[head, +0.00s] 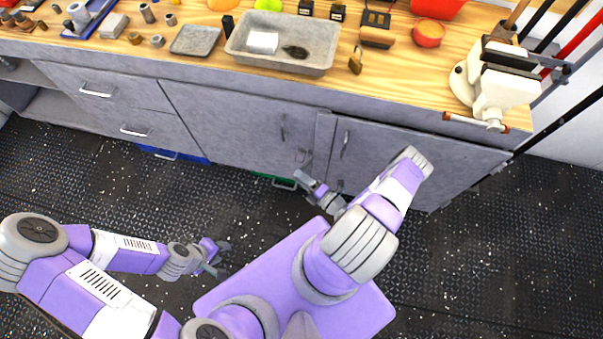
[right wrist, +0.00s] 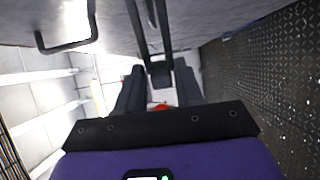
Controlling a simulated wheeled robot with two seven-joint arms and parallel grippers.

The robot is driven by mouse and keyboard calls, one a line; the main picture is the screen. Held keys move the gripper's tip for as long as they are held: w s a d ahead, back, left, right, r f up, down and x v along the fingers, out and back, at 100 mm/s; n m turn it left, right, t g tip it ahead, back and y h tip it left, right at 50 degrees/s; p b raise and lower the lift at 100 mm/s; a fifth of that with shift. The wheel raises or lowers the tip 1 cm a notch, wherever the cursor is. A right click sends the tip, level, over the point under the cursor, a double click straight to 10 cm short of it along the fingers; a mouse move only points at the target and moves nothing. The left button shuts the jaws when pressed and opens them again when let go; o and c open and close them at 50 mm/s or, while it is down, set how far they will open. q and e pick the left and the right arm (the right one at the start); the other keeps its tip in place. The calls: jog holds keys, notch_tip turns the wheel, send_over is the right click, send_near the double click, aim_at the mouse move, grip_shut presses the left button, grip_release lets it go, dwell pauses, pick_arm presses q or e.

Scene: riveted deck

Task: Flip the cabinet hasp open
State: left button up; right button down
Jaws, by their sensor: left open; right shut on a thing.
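The grey cabinet (head: 232,115) stands under the workbench. Its right-hand door (head: 415,160) and the door left of it look closed. My right gripper (head: 303,180) is low at the cabinet front, near the seam between these two doors. In the right wrist view a dark metal strap, the hasp (right wrist: 160,72), comes down between the fingers of my right gripper (right wrist: 160,92), which is shut on it. In the head view the gripper and arm partly hide that spot, and the hasp's angle is hard to tell. My left gripper (head: 218,258) is open and empty above the floor.
A door handle (right wrist: 65,45) juts out beside the right gripper. The wooden benchtop (head: 400,75) holds a grey tray (head: 270,65), a padlock (head: 356,62) and a white vise (head: 492,85). Blue and green bins sit below the cabinet. The dark deck (head: 80,180) at left is clear.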

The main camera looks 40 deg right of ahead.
jog(key=shift+d+h, duration=0.3)
jog(key=shift+d, duration=0.2)
jog(key=c, duration=1)
grip_release()
jog(key=shift+o, duration=0.4)
jog(key=shift+a, duration=0.15)
jog(key=shift+a, duration=0.1)
jog(key=s+d+p, duration=0.1)
jog(key=s, duration=0.6)
jog(key=shift+s+d, duration=0.15)
jog(key=shift+d, duration=0.2)
